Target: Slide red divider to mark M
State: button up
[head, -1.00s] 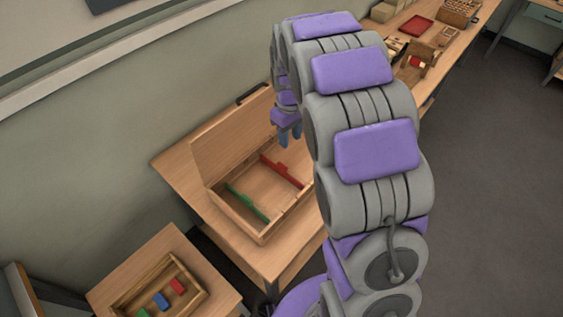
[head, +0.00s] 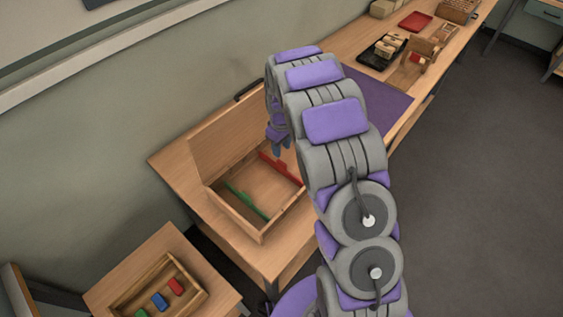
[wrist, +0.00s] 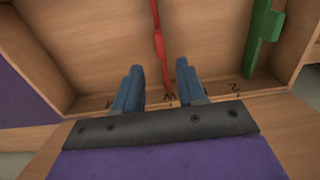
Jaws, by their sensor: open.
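The red divider (head: 288,172) stands across the open wooden box (head: 232,218), toward its right side in the head view. In the wrist view the red divider (wrist: 158,48) runs between my two fingers, its near end close to the middle of several dark marks (wrist: 170,98) on the box rim. The letters are hard to read. My gripper (wrist: 159,67) is open, with one finger on each side of the divider and gaps showing. In the head view my gripper (head: 279,148) hangs over the divider's far end. The green divider (head: 246,201) stands left of it.
The box's raised lid (head: 228,135) stands at its back left. A purple mat (head: 385,100) and a black tray (head: 383,52) lie farther along the bench. A small tray (head: 130,298) with coloured blocks is at the lower left.

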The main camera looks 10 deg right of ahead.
aim_at(282, 162)
notch_tip(282, 162, down, 8)
jog(key=shift+f+b, duration=0.25)
jog(key=shift+b, duration=0.35)
jog(key=shift+c, duration=0.2)
grip_shut()
